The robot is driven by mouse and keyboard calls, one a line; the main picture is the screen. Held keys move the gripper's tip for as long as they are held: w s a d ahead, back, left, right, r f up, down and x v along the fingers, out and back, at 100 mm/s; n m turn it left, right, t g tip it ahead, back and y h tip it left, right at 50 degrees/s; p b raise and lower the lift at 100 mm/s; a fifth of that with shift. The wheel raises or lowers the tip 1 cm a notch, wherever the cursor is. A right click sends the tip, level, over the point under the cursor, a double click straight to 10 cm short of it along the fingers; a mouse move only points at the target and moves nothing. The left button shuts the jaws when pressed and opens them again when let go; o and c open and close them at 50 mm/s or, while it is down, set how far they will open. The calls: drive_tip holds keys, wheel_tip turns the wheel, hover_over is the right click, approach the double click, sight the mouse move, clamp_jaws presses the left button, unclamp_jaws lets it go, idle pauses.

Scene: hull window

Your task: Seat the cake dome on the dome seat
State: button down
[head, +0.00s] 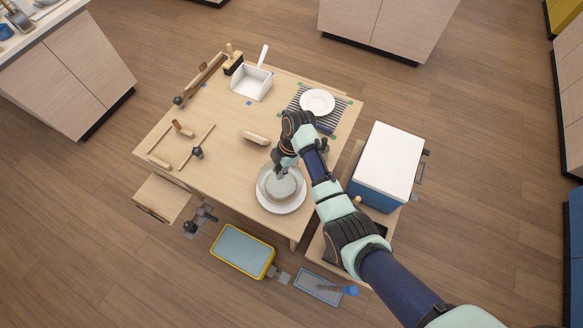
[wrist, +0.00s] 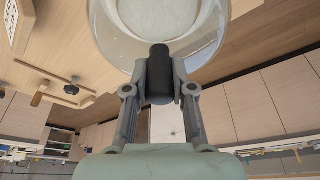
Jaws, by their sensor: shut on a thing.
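The cake dome (wrist: 108,42) is clear glass with a dark knob (wrist: 159,75). My gripper (wrist: 160,88) is shut on that knob. In the head view my gripper (head: 284,169) is above a round white plate (head: 284,209) near the table's front corner, which looks like the dome seat. A pale round cake (head: 281,187) shows at its middle, and in the wrist view a pale round top (wrist: 160,14) shows through the glass. The dome is over the plate. I cannot tell whether its rim touches the seat or hangs just above it.
On the wooden table (head: 225,150) are a wooden-backed brush (head: 255,137), a white dustpan (head: 252,82), and a white plate (head: 317,102) on a striped mat. A white-lidded blue box (head: 385,165) stands right of my arm. A yellow-rimmed tray (head: 243,250) is below the table's front edge.

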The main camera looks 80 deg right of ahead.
drive_tip(key=shift+f+b, duration=0.55)
drive_tip(key=shift+f, duration=0.55)
idle(1.3)
idle(0.8)
drive_tip(key=c, duration=1.1)
unclamp_jaws()
drive_tip(key=shift+c, duration=0.2)
drive_tip(key=shift+r+p, duration=0.25)
drive_tip(key=shift+p, duration=0.1)
drive_tip(key=shift+p+v, duration=1.35)
drive_tip(key=shift+v, duration=0.2)
